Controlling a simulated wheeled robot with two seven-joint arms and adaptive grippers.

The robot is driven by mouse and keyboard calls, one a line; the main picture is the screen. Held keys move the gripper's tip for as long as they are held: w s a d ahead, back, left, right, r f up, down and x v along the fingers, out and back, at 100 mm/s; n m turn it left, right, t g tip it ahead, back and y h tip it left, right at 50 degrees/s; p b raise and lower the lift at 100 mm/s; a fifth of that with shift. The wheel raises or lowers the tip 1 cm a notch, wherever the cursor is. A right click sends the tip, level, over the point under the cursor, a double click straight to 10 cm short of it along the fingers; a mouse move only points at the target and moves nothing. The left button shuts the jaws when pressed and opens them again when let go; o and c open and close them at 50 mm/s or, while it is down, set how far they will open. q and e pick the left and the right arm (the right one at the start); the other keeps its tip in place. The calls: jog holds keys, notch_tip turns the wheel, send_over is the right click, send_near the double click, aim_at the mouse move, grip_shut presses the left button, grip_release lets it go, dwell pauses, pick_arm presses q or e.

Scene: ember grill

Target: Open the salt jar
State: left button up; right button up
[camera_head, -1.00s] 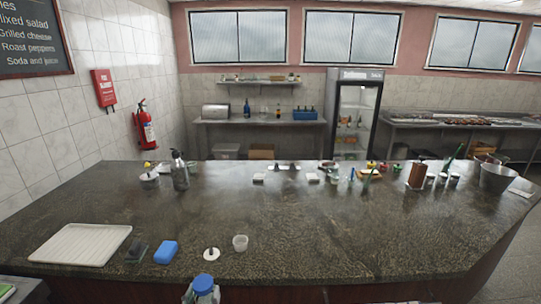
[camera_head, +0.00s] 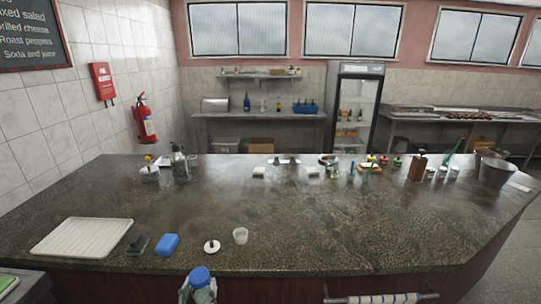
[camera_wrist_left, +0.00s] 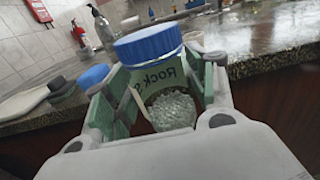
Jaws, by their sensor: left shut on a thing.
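The salt jar (camera_wrist_left: 172,90) is clear, with a blue screw lid (camera_wrist_left: 148,43) on top and a partly visible "Rock s" label, mirrored in the left wrist view. Coarse pale grains fill its lower part. My left gripper (camera_wrist_left: 165,100) is shut around the jar's body, below the lid. In the head view the blue lid (camera_head: 200,277) shows at the bottom, in front of the counter's near edge. The jar's lower part is cut off there. My right gripper is in neither view.
On the near counter (camera_head: 300,215) are a white tray (camera_head: 82,238), a dark green block (camera_head: 138,245), a blue block (camera_head: 166,244), a white lid with a dark knob (camera_head: 211,246) and a small cup (camera_head: 240,236). The counter's middle is clear.

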pick_arm(q)
jog(key=shift+s+a+f, duration=0.15)
jog(key=shift+f, duration=0.25)
jog(key=shift+a+f, duration=0.25)
jog(key=shift+f, duration=0.05)
jog(key=shift+f+b, duration=0.45)
jog(key=shift+d+r, duration=0.15)
dwell(0.4)
jog(key=d+r+m+g+h, duration=0.2)
jog(key=d+r+m+h, duration=0.2)
jog(key=d, duration=0.4)
jog(key=w+d+r+m+g+h, duration=0.1)
jog(key=d+r+m+g+h, duration=0.1)
jog(key=d+r+h, duration=0.5)
jog(key=shift+d+m, duration=0.45)
jog(key=shift+m, duration=0.45)
jog(key=shift+w, duration=0.1)
